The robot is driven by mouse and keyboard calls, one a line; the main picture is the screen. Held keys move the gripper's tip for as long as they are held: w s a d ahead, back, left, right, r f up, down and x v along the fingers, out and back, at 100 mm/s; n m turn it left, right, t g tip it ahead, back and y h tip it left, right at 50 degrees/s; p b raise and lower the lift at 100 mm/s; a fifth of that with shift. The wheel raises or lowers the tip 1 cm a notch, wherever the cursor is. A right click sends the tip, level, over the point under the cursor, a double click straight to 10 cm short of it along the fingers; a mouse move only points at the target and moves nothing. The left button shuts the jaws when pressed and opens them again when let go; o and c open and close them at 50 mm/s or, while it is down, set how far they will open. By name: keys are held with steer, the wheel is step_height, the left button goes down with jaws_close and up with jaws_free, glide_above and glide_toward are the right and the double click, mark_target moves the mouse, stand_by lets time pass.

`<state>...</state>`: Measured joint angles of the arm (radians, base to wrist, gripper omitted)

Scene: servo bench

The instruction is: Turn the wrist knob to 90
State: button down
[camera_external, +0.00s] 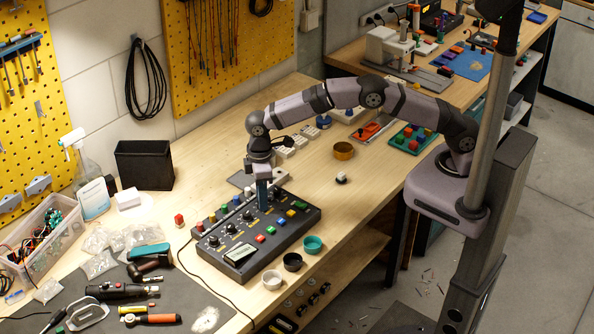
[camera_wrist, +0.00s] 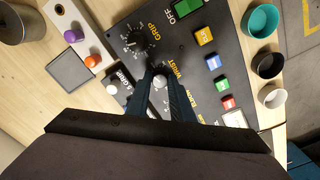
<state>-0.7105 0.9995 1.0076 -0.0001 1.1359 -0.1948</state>
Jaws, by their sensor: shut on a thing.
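The control box (camera_external: 290,236) is a dark panel with black dial knobs and coloured buttons on the bench. The wrist knob (camera_wrist: 160,81), beside the printed word WRIST, shows a pale top in the wrist view. My gripper (camera_wrist: 161,76) reaches down onto the panel with its two dark blue fingers on either side of this knob, shut on it. In the external view my gripper (camera_external: 263,205) stands upright over the far part of the box and hides the knob. The knob's pointer and scale reading cannot be made out. The GRIP knob (camera_wrist: 138,40) is just beyond the fingertips.
On the panel are a green OFF button (camera_wrist: 187,8), a yellow button (camera_wrist: 204,36) and a blue button (camera_wrist: 214,62). Teal (camera_external: 313,244), black (camera_external: 292,262) and white (camera_external: 272,279) cups stand along the box's near side. Tools lie on a dark mat (camera_external: 180,300) at left.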

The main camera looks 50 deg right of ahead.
steer(key=n, duration=0.7)
steer(key=shift+r, duration=0.1)
steer(key=n, duration=0.7)
steer(key=shift+w+a, duration=0.1)
stand_by(0.4)
steer(key=c, duration=1.6)
jaws_free()
steer(key=shift+o, duration=0.2)
steer(key=shift+r+b, duration=1.4)
steer(key=shift+r, duration=2.3)
